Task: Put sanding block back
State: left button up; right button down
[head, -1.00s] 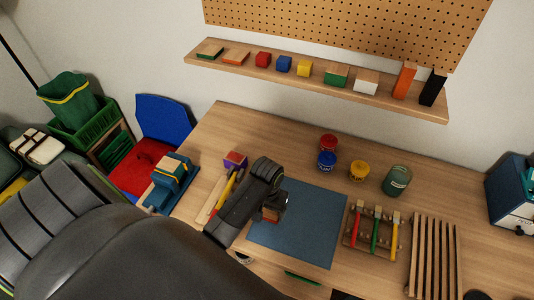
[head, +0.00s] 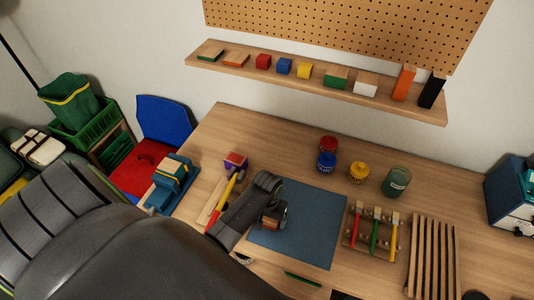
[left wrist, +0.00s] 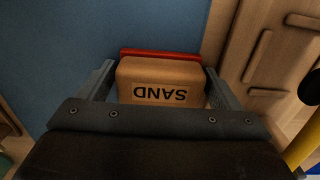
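The sanding block (left wrist: 160,82) is a tan block with a red edge and the word SAND, upside down in the left wrist view. It is at the blue mat (left wrist: 60,40), near the mat's left edge in the head view (head: 318,212). There the block (head: 270,222) is small and partly hidden by my left gripper (head: 276,212). In the left wrist view the fingers of my left gripper (left wrist: 160,88) stand on both sides of the block, with narrow gaps visible. It looks open around the block. My right gripper is not in view.
A wall shelf (head: 320,84) holds several coloured blocks. Paint jars (head: 327,161), a rack with coloured handles (head: 374,232) and a slatted rack (head: 433,258) stand on the workbench (head: 260,135). A blue machine (head: 173,172) and a long-handled tool (head: 222,194) are to the left.

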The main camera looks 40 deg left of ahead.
pick_arm(q)
jog(key=shift+r, duration=0.4)
notch_tip(320, 180, up, 12)
jog(key=b, duration=0.1)
jog(key=shift+f, duration=0.25)
dwell(0.5)
